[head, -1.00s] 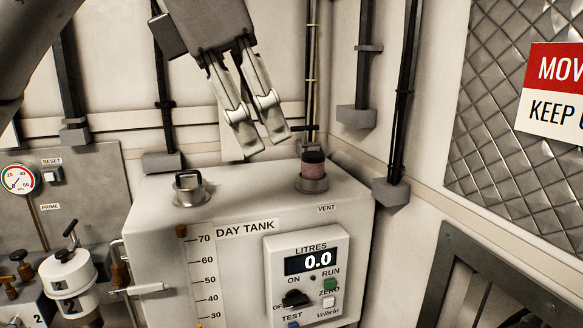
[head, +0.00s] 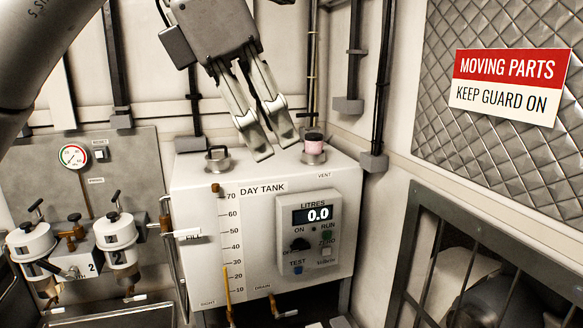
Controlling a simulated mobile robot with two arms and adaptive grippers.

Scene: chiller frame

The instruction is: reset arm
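My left gripper (head: 276,147) hangs at the top centre of the head view, pointing down. Its two fingers are apart with a gap between them and nothing in it. My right gripper is not in view.
A meter box (head: 345,225) reading 0.0 is on the tank front. Two white filter canisters (head: 122,258) stand at left below a gauge (head: 73,156). A mesh guard with a red-white sign (head: 509,84) and a dark frame (head: 403,250) are at right.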

